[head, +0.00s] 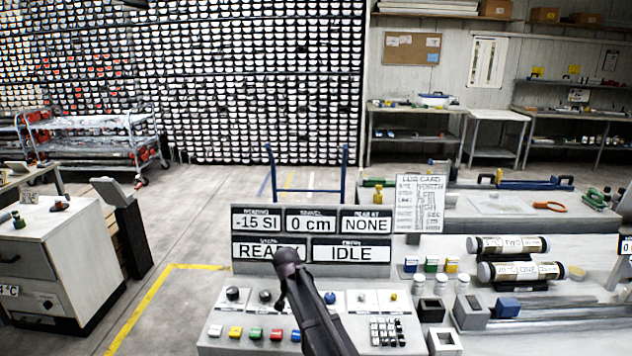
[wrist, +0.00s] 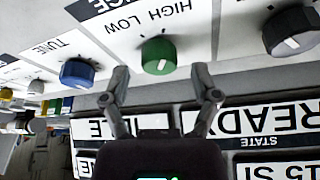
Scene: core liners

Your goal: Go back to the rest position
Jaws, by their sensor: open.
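My gripper (wrist: 161,78) is open and empty in the wrist view, its two fingers spread just short of a green knob (wrist: 158,56) marked HIGH LOW. The knob stands between the fingertips with gaps on both sides; I cannot tell how far ahead it is. A blue knob (wrist: 77,73) marked TUNE is to its left and a black knob (wrist: 292,31) to its right. In the head view my dark arm reaches over the control console (head: 217,328) and hides the green knob; the fingers are not clear there.
The console's display board (head: 311,210) stands close behind the arm and reads -15 SI, 0 cm, NONE and IDLE, with one sign partly covered. Core liners (head: 522,271) lie on the bench to the right. A grey cabinet (head: 60,255) stands left, with open floor (head: 185,240) between.

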